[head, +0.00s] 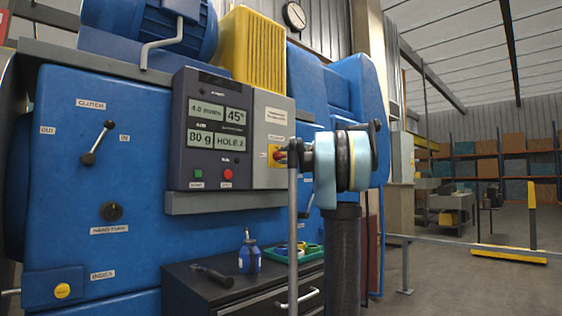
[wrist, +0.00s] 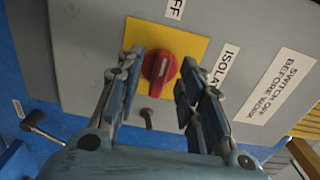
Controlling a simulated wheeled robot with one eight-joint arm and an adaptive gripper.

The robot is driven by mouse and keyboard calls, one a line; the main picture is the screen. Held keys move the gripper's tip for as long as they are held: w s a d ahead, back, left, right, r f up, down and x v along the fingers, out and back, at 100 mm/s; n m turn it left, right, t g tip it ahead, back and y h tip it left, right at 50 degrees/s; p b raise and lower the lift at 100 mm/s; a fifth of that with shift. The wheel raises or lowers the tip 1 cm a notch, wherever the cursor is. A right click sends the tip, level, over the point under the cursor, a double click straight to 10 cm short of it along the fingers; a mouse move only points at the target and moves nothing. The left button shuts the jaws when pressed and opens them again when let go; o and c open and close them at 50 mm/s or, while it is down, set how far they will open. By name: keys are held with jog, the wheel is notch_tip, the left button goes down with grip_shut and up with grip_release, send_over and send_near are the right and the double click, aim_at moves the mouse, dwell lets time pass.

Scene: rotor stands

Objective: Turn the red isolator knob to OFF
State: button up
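The red isolator knob (wrist: 160,66) sits on a yellow square plate (wrist: 191,48) on the grey panel in the wrist view. Its grip bar is in line with neither side of the plate in that tilted view. A label ending in "FF" (wrist: 175,8) is just beyond the plate. My gripper (wrist: 157,75) is open, with one finger on each side of the knob and a gap to it on both sides. In the head view my gripper (head: 285,153) is at the grey isolator box (head: 272,112), partly hiding the yellow plate and knob.
A control panel (head: 205,170) with displays and green and red buttons is left of the isolator box. A lever (head: 98,143) and black knob (head: 111,211) are on the blue machine. A dark drawer cabinet (head: 215,285) holding a blue bottle (head: 249,257) stands below.

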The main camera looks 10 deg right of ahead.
jog(key=v, duration=0.8)
jog(key=shift+s+d, duration=0.25)
jog(key=shift+s, duration=0.05)
jog(key=shift+f, duration=0.1)
jog(key=s+a+f+n+g+h, duration=0.1)
jog(key=s+a+f+n+g, duration=0.2)
jog(key=s+f, duration=0.55)
jog(key=s+a+f+n+g+h, duration=0.15)
jog(key=s+a+f, duration=0.4)
jog(key=f, duration=0.55)
jog(key=s+a+f+n+g, duration=0.2)
jog(key=s+a+f+g, duration=0.25)
jog(key=s+f, duration=0.4)
jog(key=s+d+f+n+g+h, duration=0.1)
jog(key=s+d+f+h, duration=0.1)
jog(key=s+f, duration=0.6)
jog(key=s+d+f+n+g+h, duration=0.1)
jog(key=s+d+f+n+h, duration=0.1)
jog(key=s+f, duration=0.6)
jog(key=s+d+f+n+g+h, duration=0.1)
jog(key=s+d+f+h, duration=0.2)
jog(key=s+f, duration=0.5)
notch_tip(320, 180, down, 11)
jog(key=shift+d+f+h, duration=0.1)
jog(key=shift+d+h, duration=0.15)
jog(key=shift+h, duration=0.3)
